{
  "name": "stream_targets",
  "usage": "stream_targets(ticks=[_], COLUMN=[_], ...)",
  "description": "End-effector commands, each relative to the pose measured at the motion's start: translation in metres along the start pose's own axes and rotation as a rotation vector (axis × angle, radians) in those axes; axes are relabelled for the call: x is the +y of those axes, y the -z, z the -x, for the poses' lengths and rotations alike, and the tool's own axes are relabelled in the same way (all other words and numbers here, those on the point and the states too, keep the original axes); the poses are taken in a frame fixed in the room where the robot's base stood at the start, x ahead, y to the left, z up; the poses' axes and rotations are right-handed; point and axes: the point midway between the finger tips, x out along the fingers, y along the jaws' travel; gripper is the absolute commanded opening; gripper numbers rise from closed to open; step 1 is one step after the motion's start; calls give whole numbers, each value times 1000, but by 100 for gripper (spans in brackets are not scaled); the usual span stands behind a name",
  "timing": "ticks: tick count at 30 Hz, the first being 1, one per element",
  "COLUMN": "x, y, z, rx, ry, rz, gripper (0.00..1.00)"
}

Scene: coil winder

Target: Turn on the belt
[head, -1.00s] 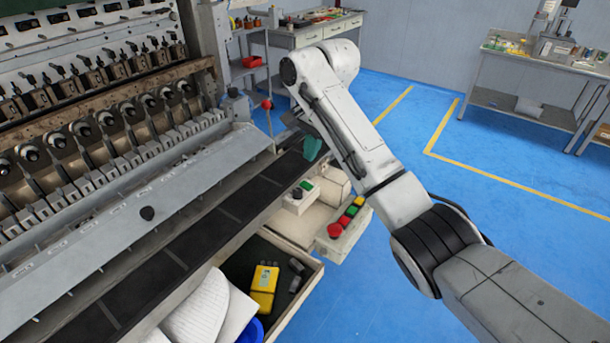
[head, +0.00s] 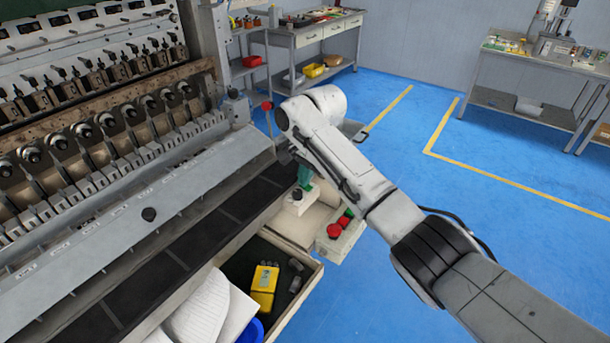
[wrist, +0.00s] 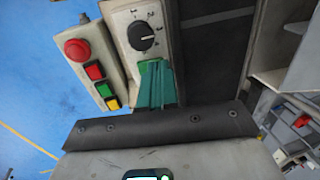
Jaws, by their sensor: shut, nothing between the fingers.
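The dark belt (head: 185,242) runs along the front of the machine, and part of it shows in the wrist view (wrist: 215,45). A small pale control box (head: 299,205) with a black dial knob (wrist: 141,35) stands beside the belt. My gripper (head: 304,184) has teal fingers, which also show in the wrist view (wrist: 157,68). They are shut and empty, over the box beside the knob. The box's green button is hidden behind them. I cannot tell whether the fingertips touch the box.
A second box has a red mushroom button (wrist: 77,50), a square red button (wrist: 95,71), a green button (wrist: 104,89) and a yellow button (wrist: 113,103). An open drawer (head: 305,295) holds a yellow device (head: 264,286). Blue floor (head: 400,150) lies clear to the right.

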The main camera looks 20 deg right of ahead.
Motion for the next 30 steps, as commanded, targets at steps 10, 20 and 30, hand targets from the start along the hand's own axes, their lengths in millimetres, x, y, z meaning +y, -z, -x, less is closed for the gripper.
stream_targets(ticks=[10,20,30], x=[-1,5,16], y=[-1,-1,-1], z=[-8,-7,-6], rx=[-2,-5,-8], ry=[-2,-6,-12], rz=[-1,-2,-3], gripper=[0,0,0])
